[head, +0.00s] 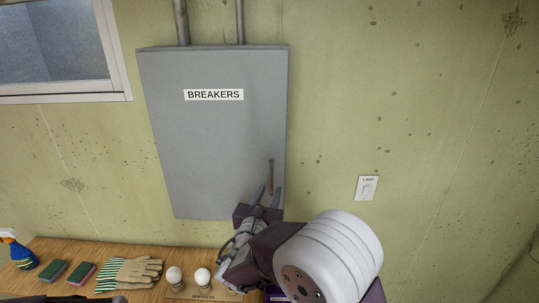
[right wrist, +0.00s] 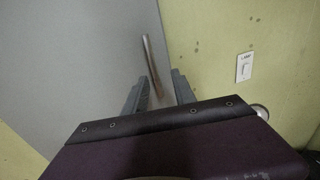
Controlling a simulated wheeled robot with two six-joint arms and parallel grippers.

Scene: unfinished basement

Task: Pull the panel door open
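The panel is a grey metal box marked BREAKERS (head: 205,140) on the green wall, and its door looks closed. A thin vertical handle (head: 271,174) is near the door's lower right edge. My right gripper (head: 267,193) is open just below the handle, with its fingers pointing up toward it. In the right wrist view, the handle (right wrist: 151,62) shows beyond and between the two parted fingertips (right wrist: 158,82). I cannot tell if the fingers touch it.
A wooden bench (head: 60,250) below holds a spray bottle (head: 20,254), sponges (head: 80,274), gloves (head: 130,273) and two white bulbs (head: 202,278). A labelled switch (head: 367,188) is on the wall to the right. The wall right of the panel is otherwise clear.

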